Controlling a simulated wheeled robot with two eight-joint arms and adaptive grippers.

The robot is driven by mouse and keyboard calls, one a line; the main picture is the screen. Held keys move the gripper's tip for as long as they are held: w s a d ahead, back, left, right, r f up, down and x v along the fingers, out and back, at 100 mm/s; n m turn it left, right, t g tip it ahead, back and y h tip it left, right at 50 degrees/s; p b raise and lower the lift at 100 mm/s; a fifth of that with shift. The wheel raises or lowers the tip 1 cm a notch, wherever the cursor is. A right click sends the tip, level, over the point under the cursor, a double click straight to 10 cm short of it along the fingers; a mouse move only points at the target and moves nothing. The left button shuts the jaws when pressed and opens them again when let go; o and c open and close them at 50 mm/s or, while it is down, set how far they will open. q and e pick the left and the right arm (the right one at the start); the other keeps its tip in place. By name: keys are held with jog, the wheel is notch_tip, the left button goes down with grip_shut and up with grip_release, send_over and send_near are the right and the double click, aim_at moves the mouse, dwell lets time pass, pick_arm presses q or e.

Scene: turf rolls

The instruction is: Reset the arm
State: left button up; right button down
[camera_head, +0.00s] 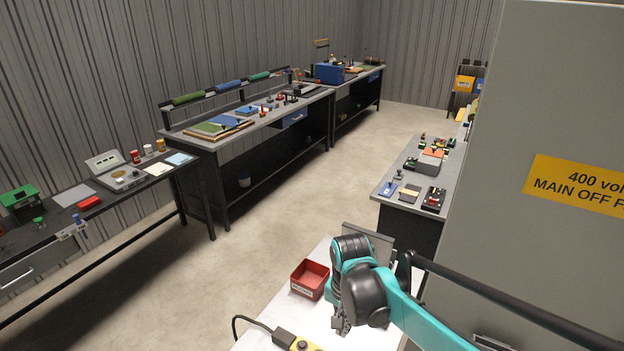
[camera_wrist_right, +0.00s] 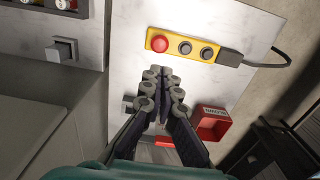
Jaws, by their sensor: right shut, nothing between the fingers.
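My right arm comes in at the lower right of the head view, teal and black, over a white table top. My right gripper (camera_head: 341,324) points down there and is partly hidden by its own arm. In the right wrist view my right gripper (camera_wrist_right: 165,75) is shut, its two dark fingers together with nothing between them. It is above the white surface, near a yellow control box (camera_wrist_right: 185,47) with a red button and two dark buttons. My left gripper is not in view.
A red bin (camera_head: 310,280) stands on the white table (camera_head: 268,325), also seen in the wrist view (camera_wrist_right: 211,122). A large grey cabinet with a yellow sign (camera_head: 580,185) fills the right side. Workbenches (camera_head: 245,130) line the left wall. The floor (camera_head: 290,190) between is clear.

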jog(key=s+d+f+n+t+b, duration=0.6)
jog(key=s+d+f+t+b, duration=0.1)
jog(key=s+b, duration=0.3)
jog(key=shift+s+d+f+n+b, duration=0.2)
jog(key=shift+s+d+n+b, duration=0.2)
jog(key=shift+b, duration=0.2)
